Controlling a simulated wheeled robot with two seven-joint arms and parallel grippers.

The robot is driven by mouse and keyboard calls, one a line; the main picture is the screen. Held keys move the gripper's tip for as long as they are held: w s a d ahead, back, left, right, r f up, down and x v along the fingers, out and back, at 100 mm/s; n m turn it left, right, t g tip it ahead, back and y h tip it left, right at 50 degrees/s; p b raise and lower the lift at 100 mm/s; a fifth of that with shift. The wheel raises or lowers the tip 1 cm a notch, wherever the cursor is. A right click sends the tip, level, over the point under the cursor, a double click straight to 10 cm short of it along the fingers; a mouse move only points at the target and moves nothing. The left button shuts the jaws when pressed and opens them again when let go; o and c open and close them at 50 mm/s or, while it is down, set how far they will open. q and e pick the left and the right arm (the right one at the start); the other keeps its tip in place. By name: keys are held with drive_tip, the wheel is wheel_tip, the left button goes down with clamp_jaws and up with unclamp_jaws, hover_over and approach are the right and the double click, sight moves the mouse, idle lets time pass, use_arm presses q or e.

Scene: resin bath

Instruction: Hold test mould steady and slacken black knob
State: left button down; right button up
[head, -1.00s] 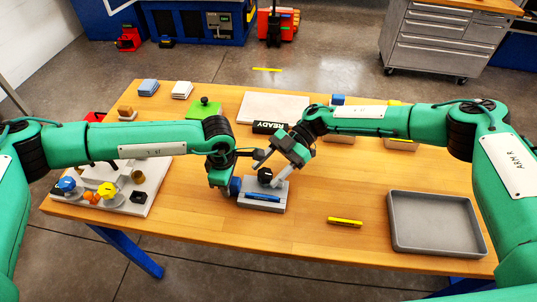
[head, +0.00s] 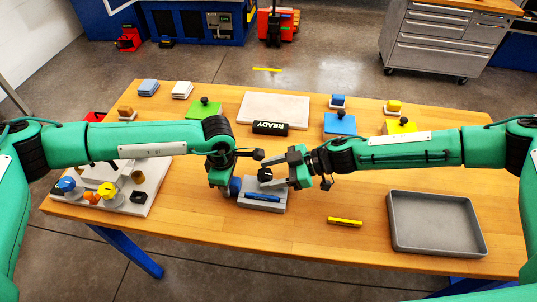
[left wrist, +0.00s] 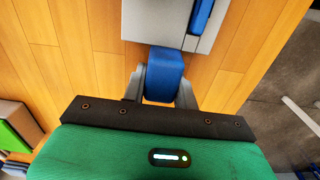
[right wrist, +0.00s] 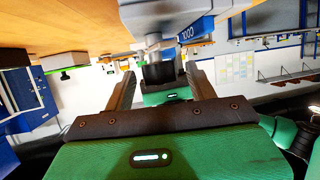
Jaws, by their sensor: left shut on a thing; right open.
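The test mould is a grey block (head: 262,205) with a blue label, near the table's front middle. It also shows in the left wrist view (left wrist: 182,32). My left gripper (head: 230,188) is shut on the blue handle (left wrist: 165,75) at the mould's left end. The black knob (head: 265,174) stands above the mould's top; the right wrist view shows it (right wrist: 160,73) on a pale stem. My right gripper (right wrist: 161,80) is open, level, and comes in from the right. Its fingers lie on either side of the knob, with gaps visible; I cannot tell how deep the knob sits between them.
A yellow marker (head: 345,222) and an empty grey tray (head: 435,225) lie to the right. A black READY block (head: 270,128) stands behind the mould by a pale board (head: 262,103). A pale board with coloured knobs (head: 150,200) is at the left. Front wood between is clear.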

drive_tip(key=m+t, duration=0.2)
drive_tip(key=t, duration=0.1)
drive_tip(key=m+t+h, duration=0.1)
drive_tip(key=m, duration=0.1)
drive_tip(key=shift+s+t, duration=0.3)
drive_tip(key=shift+s, duration=0.05)
drive_tip(key=shift+m+t, duration=0.3)
drive_tip(key=shift+m, duration=0.1)
drive_tip(key=s+d+r+n, duration=0.1)
drive_tip(key=s+d+r, duration=0.4)
drive_tip(key=d, duration=0.5)
drive_tip(key=a+r+n+g, duration=0.3)
drive_tip(key=a+r+n, duration=0.1)
drive_tip(key=n, duration=0.8)
drive_tip(key=a+r+n+g+y, duration=0.1)
drive_tip(key=a+r+n+g, duration=0.3)
drive_tip(key=a+n, duration=0.3)
drive_tip(key=shift+s+r+n+g+y, duration=0.3)
drive_tip(key=shift+r+n, duration=0.5)
drive_tip(key=shift+n, duration=2.1)
